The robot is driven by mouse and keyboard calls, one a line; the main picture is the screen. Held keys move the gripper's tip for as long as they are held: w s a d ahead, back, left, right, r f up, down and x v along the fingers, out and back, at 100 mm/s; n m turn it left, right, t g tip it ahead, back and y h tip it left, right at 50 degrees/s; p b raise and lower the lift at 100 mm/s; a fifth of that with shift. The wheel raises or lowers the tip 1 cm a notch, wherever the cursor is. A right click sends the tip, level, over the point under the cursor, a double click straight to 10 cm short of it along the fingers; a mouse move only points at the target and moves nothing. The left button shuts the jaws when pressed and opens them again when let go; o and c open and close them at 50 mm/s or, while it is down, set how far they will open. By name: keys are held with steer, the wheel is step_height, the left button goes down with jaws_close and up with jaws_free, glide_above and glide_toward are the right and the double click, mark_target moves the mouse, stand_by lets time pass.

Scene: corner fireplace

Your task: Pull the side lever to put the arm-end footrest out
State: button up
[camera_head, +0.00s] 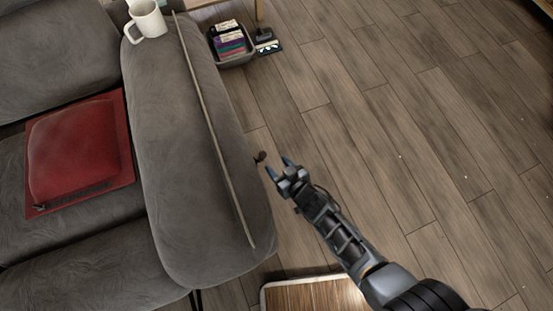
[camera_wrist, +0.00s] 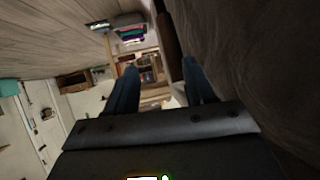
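The grey sofa (camera_head: 205,150) fills the left of the head view, its padded arm running along the right side. A small dark lever-like piece (camera_head: 260,157) sticks out from the arm's outer side. My gripper (camera_head: 279,167) is beside it, just to its right and slightly below in the picture; contact cannot be told. The two fingers are apart in both views, and the gap looks empty. In the wrist view, my gripper (camera_wrist: 160,85) has a dark brown upright shape (camera_wrist: 168,40) beyond the fingers, not clearly identifiable. No extended footrest shows.
A white mug (camera_head: 147,20) stands on the sofa arm's far end. A red cushion (camera_head: 75,150) lies on the seat. A dark bin (camera_head: 232,58) with colourful items is on the floor. A wooden-topped piece (camera_head: 315,295) stands at the bottom. The wooden floor (camera_head: 400,140) is clear to the right.

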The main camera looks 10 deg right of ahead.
steer(key=shift+s, duration=0.25)
steer(key=shift+c, duration=0.3)
